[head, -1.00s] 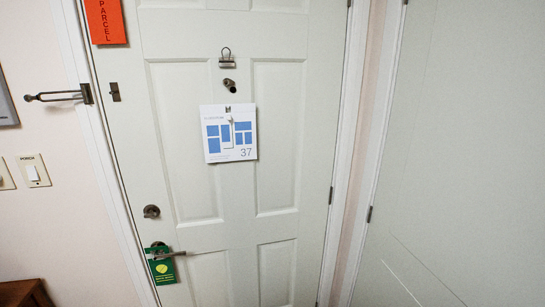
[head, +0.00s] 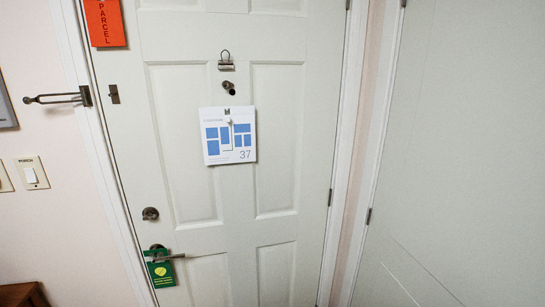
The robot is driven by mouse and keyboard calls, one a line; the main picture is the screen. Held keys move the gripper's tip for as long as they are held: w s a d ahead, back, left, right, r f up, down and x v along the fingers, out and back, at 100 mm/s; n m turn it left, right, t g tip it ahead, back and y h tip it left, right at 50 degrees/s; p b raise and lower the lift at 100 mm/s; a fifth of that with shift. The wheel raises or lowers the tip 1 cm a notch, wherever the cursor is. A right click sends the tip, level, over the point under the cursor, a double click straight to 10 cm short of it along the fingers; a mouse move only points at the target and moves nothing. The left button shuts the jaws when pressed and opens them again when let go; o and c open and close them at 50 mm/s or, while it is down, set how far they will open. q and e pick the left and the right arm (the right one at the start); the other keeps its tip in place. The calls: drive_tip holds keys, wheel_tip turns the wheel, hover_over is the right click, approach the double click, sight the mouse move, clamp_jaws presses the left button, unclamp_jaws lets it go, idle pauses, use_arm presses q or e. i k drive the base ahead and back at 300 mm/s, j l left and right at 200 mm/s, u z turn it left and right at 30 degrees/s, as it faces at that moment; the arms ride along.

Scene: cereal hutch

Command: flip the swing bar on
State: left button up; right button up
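The swing bar (head: 55,98) is a dark metal loop hinged on the door frame at the left. It sticks out to the left over the wall, away from the door. Its small dark catch (head: 114,94) is mounted on the white door (head: 186,25) just right of the frame, and the bar is apart from it. The door looks closed in its frame. Neither of my grippers shows in the head view.
A lever handle (head: 172,257) with a green hanger (head: 161,272) and a round deadbolt (head: 150,213) sit below. A floor plan sheet (head: 228,135) and an orange parcel sign (head: 104,22) hang on the door. A porch switch (head: 31,173) is on the left wall. Brown furniture (head: 22,294) stands lower left.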

sight(27, 100)
drive_tip(key=u, duration=1.4)
